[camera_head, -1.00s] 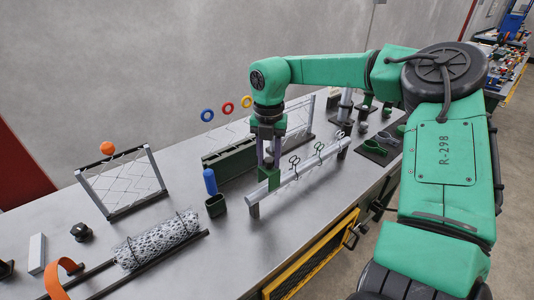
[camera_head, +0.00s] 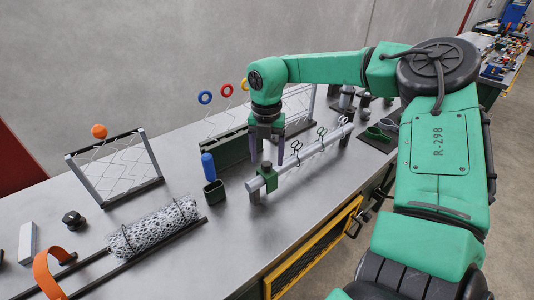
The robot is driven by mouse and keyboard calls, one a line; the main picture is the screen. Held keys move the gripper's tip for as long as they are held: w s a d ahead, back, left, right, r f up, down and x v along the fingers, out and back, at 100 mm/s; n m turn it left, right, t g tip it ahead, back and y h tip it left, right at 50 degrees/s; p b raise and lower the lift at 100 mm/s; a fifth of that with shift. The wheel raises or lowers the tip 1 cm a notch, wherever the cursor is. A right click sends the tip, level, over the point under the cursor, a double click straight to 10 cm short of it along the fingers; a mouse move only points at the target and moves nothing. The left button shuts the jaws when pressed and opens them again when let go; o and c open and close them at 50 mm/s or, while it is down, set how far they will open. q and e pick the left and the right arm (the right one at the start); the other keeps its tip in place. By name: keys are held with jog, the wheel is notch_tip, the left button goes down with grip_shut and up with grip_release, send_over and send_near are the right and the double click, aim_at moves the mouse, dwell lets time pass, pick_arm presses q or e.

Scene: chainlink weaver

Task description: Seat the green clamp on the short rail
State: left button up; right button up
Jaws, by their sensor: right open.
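The short rail (camera_head: 310,155) is a silver bar held on posts above the bench. The green clamp (camera_head: 268,174) sits on the rail close to its near left end, and looks upright. Its underside and exact fit on the bar are too small to tell. My right gripper (camera_head: 267,159) points down just above the clamp. Its two grey fingers are spread apart, with nothing held between them. My left gripper is not in view.
A mesh roll (camera_head: 153,232) lies front left. Bare bench lies between roll and rail.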

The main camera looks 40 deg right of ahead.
notch_tip(320, 180, up, 15)
jog(key=b, duration=0.1)
jog(key=shift+f, duration=0.2)
jog(key=shift+w, duration=0.1)
